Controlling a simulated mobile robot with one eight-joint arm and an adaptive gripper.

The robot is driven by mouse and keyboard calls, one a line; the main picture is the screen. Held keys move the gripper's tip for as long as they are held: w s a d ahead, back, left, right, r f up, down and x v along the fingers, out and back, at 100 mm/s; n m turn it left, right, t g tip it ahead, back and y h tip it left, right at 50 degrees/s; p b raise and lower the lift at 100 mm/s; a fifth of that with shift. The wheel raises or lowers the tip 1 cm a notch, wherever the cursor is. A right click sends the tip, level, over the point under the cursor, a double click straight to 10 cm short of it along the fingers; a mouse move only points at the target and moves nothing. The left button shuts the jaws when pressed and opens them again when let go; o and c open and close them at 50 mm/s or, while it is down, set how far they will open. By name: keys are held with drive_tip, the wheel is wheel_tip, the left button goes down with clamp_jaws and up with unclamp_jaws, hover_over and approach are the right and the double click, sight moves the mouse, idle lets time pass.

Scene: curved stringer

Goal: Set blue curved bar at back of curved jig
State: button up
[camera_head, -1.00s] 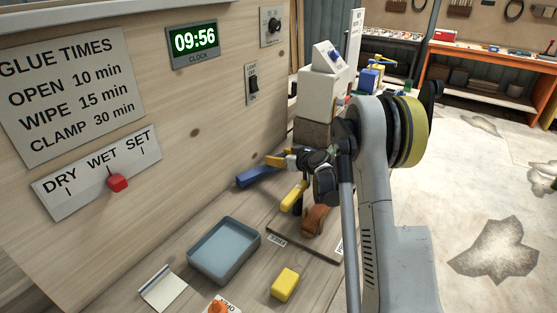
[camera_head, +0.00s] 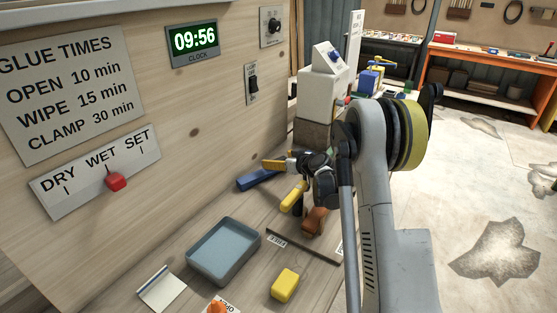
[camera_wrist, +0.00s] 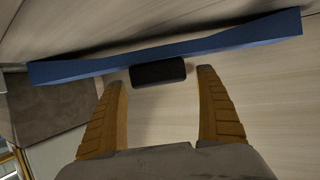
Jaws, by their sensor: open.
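The blue curved bar (camera_head: 258,180) lies on the bench near the wooden panel, left of my gripper in the head view. In the wrist view the blue bar (camera_wrist: 170,54) spans the top, just beyond my fingertips and not between them. My gripper (camera_head: 274,186) has its yellow fingers spread and empty. In the wrist view my gripper (camera_wrist: 162,80) is open, with a black rounded piece (camera_wrist: 158,73) between the tips and in front of the bar. A board with a brown curved piece (camera_head: 314,221), perhaps the jig, is partly hidden behind my arm.
A blue-grey tray (camera_head: 224,250), a yellow block (camera_head: 285,285) and a notepad (camera_head: 161,288) are on the front of the bench. A white machine (camera_head: 320,93) stands behind my gripper. The wooden panel (camera_head: 200,130) bounds the bench on the left.

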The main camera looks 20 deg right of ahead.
drive_tip(key=shift+r, duration=0.1)
drive_tip(key=shift+r+p, duration=0.3)
drive_tip(key=shift+p, duration=0.1)
drive_tip(key=r+p+v, duration=0.1)
drive_tip(key=p+v, duration=0.3)
drive_tip(key=v, duration=0.8)
drive_tip(key=s+a+r+g, duration=0.2)
drive_tip(key=s+a+r, duration=0.3)
drive_tip(key=s+a, duration=0.15)
drive_tip(key=s+a+r+g, duration=0.2)
drive_tip(key=s+a+r, duration=0.25)
drive_tip(key=a, duration=0.35)
drive_tip(key=s+a+m+g+h, duration=0.1)
drive_tip(key=s+a, duration=0.1)
drive_tip(key=s, duration=0.9)
drive_tip(key=s+a+m+g+h, duration=0.1)
drive_tip(key=s+a, duration=0.2)
drive_tip(key=s, duration=0.8)
drive_tip(key=shift+a+h, duration=0.25)
drive_tip(key=shift+h, duration=0.05)
